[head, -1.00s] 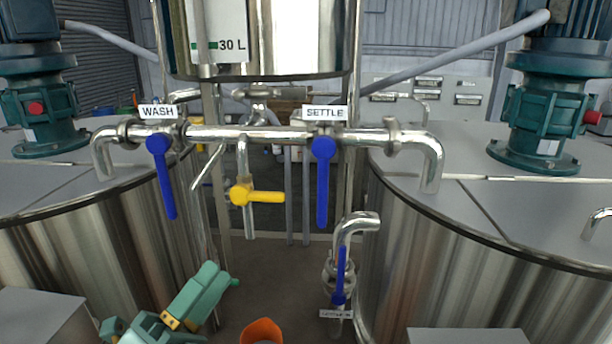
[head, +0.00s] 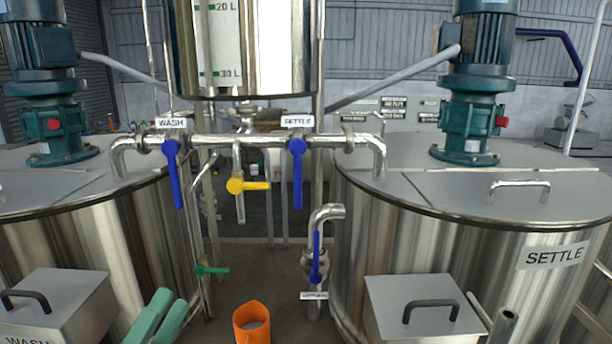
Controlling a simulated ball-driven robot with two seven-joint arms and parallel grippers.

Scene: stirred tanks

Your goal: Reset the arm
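My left gripper (head: 162,298) shows at the bottom edge, left of centre, as two teal fingers side by side pointing up. I cannot tell whether a gap lies between them, and I see nothing held. The rest of the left arm is out of view below. My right gripper and arm are not in view.
An orange jug (head: 249,314) stands right of my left gripper. Above are a steel pipe (head: 222,140), blue-handled valves (head: 298,175) and a yellow-handled valve (head: 248,186). A green handle (head: 212,270) is low. Steel tanks (head: 440,240) flank both sides, with lidded boxes (head: 390,300) in front.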

